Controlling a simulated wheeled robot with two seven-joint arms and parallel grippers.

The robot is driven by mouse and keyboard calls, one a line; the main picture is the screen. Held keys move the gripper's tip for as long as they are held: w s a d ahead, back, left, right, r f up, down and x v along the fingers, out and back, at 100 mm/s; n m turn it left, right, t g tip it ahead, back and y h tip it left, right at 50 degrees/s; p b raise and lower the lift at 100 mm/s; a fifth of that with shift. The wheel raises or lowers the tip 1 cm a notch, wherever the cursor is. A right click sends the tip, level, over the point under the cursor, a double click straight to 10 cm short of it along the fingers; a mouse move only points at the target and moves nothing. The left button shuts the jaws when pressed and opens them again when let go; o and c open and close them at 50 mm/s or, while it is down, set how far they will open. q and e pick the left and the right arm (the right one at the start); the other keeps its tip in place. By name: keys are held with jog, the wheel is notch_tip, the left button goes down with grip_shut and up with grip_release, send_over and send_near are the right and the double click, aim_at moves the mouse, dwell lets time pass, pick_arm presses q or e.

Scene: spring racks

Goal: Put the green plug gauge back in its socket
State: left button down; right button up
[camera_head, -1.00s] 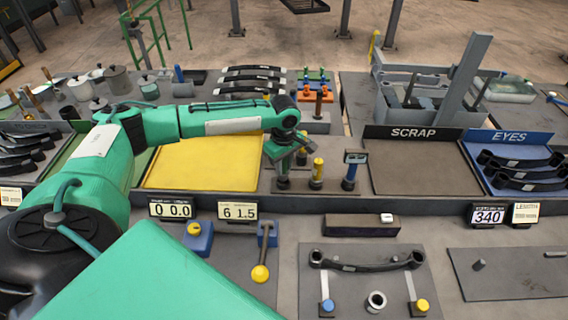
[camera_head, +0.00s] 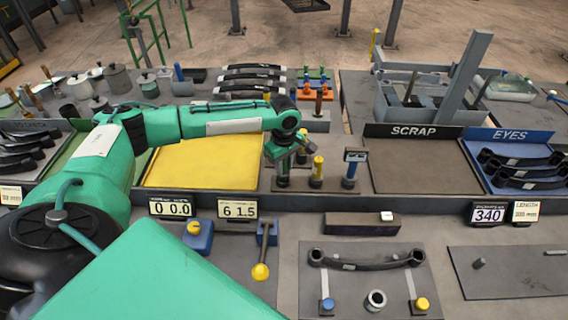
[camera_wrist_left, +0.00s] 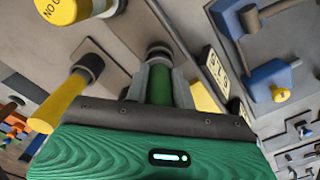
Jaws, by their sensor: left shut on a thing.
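The green plug gauge (camera_wrist_left: 158,84) stands between the fingers of my left gripper in the left wrist view, and the gripper is shut on it. Its far end meets a dark round collar (camera_wrist_left: 158,50) on the rack; I cannot tell how deep it sits. In the head view my left gripper (camera_head: 279,152) is over the left position of the gauge rack, above a dark socket (camera_head: 283,181). The fingers mostly hide the green gauge there. My right gripper is not in view.
A yellow mat (camera_head: 205,162) lies to the left. The scrap tray (camera_head: 415,170) is empty. Curved black bars lie in the eyes bin (camera_head: 510,140).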

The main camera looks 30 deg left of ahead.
pick_arm(q)
jog(key=shift+f, duration=0.85)
jog(key=c, duration=0.6)
grip_release()
notch_tip(320, 180, up, 6)
jog(key=p, duration=0.6)
jog(key=shift+f, duration=0.25)
jog(key=shift+r+p, duration=0.5)
jog(key=shift+r, duration=0.7)
